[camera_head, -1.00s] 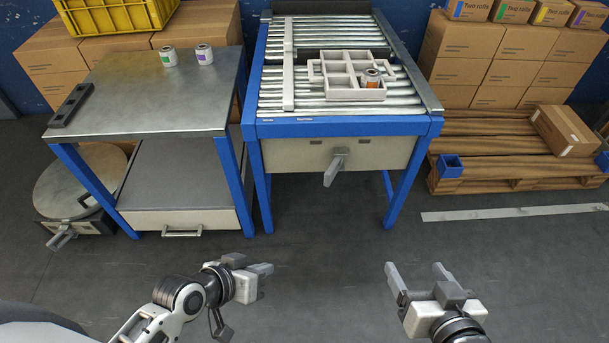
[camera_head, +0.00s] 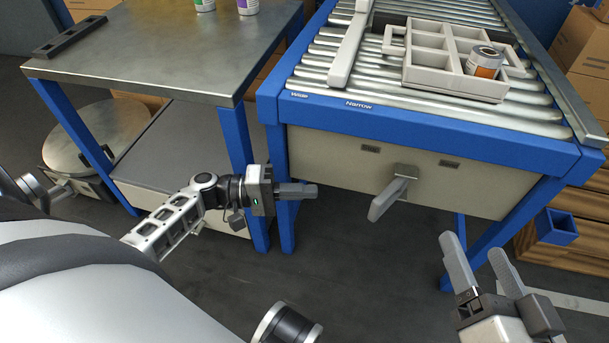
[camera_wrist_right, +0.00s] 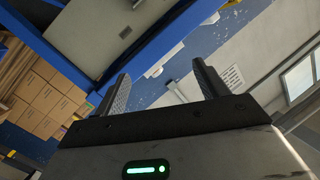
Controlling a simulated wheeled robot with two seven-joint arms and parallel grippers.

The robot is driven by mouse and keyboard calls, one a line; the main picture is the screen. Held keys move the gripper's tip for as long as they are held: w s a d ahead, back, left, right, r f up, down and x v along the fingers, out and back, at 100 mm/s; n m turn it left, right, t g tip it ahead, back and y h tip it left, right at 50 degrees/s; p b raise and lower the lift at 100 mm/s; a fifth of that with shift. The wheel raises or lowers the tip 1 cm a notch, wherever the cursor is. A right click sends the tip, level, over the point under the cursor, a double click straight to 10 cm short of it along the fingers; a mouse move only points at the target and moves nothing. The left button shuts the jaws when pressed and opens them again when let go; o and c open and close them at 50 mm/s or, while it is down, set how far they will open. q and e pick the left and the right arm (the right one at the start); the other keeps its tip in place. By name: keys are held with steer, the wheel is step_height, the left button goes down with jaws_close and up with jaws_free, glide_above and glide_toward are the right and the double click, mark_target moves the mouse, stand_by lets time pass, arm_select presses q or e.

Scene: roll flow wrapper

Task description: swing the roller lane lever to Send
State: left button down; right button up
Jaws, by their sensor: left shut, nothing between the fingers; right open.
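The roller lane lever (camera_head: 390,197) is a grey handle on the beige front panel (camera_head: 325,153) of the roller lane. It points down and towards me, slanting left in the head view. Small dark plates sit on the panel left (camera_head: 370,149) and right (camera_head: 449,163) of its pivot; their text is too small to read. My left gripper (camera_head: 315,190) is shut and empty, left of the lever and apart from it. My right gripper (camera_head: 472,243) is open and empty, right of and nearer than the lever. Its fingers also show in the right wrist view (camera_wrist_right: 160,70).
The rollers carry a grey divided tray (camera_head: 455,90) holding a can (camera_head: 485,62), and a grey guide bar (camera_head: 350,48). A steel table (camera_head: 160,50) stands left. Blue legs (camera_head: 286,205) flank the panel. A blue bin (camera_head: 556,228) is at right.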

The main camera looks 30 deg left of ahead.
mark_target(389, 196)
arm_select(q)
steer(key=w+d, duration=0.2)
steer(key=d, duration=0.7)
steer(key=shift+w+d+b, duration=0.2)
steer(key=shift+d+b, duration=0.05)
steer(key=shift+b, duration=0.15)
steer(key=shift+d, duration=0.1)
